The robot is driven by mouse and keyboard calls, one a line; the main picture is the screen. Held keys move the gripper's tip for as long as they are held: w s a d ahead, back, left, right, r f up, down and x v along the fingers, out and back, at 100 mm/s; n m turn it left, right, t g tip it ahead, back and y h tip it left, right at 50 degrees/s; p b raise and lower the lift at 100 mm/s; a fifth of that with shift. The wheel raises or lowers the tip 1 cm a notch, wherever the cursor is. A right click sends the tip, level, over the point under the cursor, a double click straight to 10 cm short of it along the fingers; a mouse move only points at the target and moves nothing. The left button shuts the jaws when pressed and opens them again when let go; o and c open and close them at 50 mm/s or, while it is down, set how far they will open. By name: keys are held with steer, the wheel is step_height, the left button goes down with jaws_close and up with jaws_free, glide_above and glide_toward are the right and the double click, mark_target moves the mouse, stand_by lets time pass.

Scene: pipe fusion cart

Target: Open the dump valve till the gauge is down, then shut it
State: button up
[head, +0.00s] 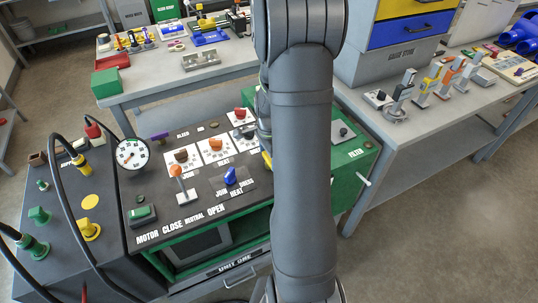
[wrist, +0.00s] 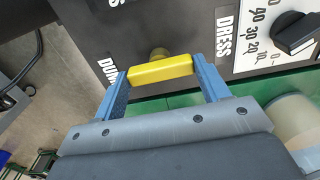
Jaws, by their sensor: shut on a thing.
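The dump valve's yellow handle (wrist: 162,71) shows in the wrist view in front of a brass-coloured stem, beside a partly covered label that seems to read DUMP. My gripper (wrist: 160,76) is shut on this handle, with one blue finger at each end of it. In the head view a bit of yellow (head: 267,160) shows at the edge of my arm, which hides the gripper and most of the valve. The round white gauge (head: 131,153) stands at the left of the black panel; its dark needle is too small to read surely.
The panel carries an orange-topped lever (head: 177,172), a blue knob (head: 230,176) and several dial knobs. In the wrist view a black dial knob (wrist: 296,35) is right of the handle, by the DRESS label. Black hoses (head: 62,190) arch at the left.

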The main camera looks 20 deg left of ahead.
steer(key=n, duration=0.8)
steer(key=shift+n, duration=0.4)
steer(key=n, duration=0.4)
steer(key=shift+n, duration=2.5)
steer(key=o, duration=1)
steer(key=shift+r, duration=0.1)
step_height(320, 180, up, 17)
steer(key=shift+r, duration=0.15)
